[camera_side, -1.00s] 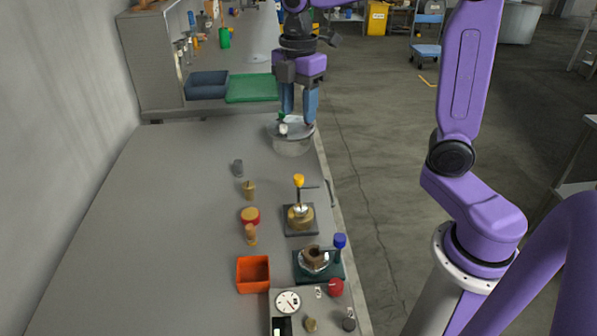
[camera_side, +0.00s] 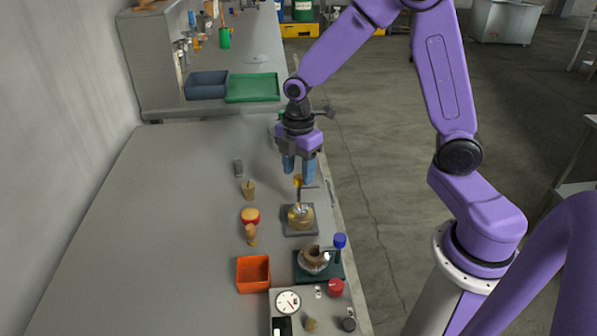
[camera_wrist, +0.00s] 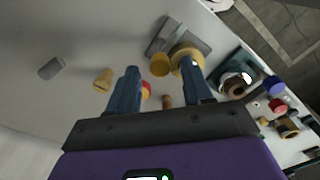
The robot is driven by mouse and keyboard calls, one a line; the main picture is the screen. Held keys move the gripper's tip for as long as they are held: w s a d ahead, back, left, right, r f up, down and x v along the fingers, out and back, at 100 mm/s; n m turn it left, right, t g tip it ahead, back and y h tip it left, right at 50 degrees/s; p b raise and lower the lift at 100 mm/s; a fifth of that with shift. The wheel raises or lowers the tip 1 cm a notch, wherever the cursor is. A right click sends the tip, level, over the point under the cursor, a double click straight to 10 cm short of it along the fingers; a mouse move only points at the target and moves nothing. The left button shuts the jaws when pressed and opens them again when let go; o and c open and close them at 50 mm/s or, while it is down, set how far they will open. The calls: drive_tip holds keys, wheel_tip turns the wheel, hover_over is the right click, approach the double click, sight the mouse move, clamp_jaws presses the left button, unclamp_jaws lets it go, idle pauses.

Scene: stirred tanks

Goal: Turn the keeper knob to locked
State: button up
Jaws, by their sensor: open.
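My gripper (camera_side: 299,174) is open, with its blue fingers pointing down around or just above the yellow knob (camera_side: 298,182) on a stirred tank. In the wrist view the yellow knob (camera_wrist: 160,65) shows between the fingertips, apart from both as far as I can see. The brass-coloured tank (camera_side: 300,216) stands on a dark square base below it. A second tank (camera_side: 314,260) nearer the camera has a blue knob (camera_side: 340,240) beside it. I cannot tell which knob is the keeper, and no locked mark is readable.
An orange bin (camera_side: 253,274), red knob (camera_side: 336,288) and dial panel (camera_side: 288,302) are at the front. The bench's left side is clear. A green tray (camera_side: 252,88) lies at the back.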

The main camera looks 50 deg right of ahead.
drive_tip(key=shift+f, duration=0.65)
clamp_jaws()
